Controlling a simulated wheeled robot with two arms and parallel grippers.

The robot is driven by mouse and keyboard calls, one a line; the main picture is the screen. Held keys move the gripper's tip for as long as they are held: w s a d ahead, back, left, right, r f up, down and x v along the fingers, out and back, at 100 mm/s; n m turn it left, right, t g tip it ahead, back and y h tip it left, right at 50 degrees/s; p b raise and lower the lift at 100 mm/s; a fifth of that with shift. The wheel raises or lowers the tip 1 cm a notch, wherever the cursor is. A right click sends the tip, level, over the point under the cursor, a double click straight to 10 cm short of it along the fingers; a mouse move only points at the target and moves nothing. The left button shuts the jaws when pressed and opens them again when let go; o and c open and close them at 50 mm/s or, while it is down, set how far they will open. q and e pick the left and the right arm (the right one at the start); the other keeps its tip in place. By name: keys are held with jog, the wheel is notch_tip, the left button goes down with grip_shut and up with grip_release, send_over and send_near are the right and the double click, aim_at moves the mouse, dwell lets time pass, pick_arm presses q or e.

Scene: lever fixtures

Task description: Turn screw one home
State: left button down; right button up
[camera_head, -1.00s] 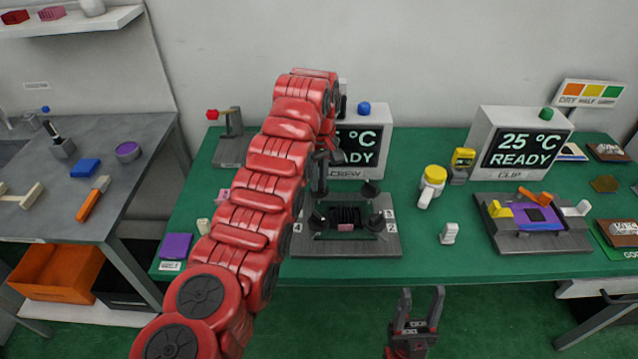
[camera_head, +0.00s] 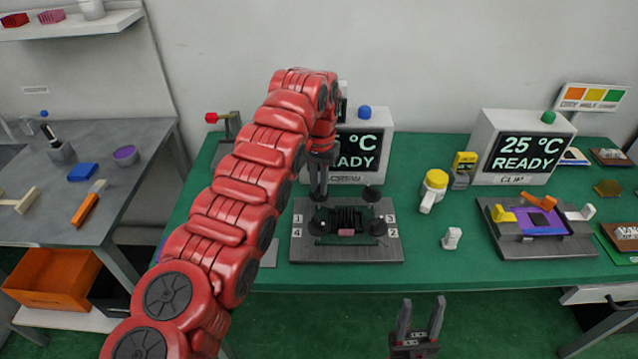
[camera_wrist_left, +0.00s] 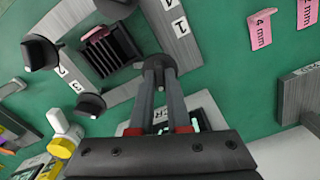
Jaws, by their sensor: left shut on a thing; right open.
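The screw fixture (camera_head: 347,252) is a dark grey plate with numbered corners, a black ribbed block (camera_head: 347,217) in its middle and black knobs. My left gripper (camera_head: 318,192) points down at the rear left knob, beside label 1. In the left wrist view my left fingers (camera_wrist_left: 160,72) are shut on this knob, screw one (camera_wrist_left: 160,63), and partly cover it. Two other knobs, one (camera_wrist_left: 38,52) at the left and one (camera_wrist_left: 90,104) lower down, stand free. My right gripper (camera_head: 420,315) is open and empty in front of the table.
A display box (camera_head: 374,115) reading READY stands behind the fixture, partly hidden by my left arm.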

pick_arm(q)
jog(key=shift+m+p, duration=0.45)
jog(key=shift+m, duration=1.75)
jog(key=c, duration=0.9)
grip_release()
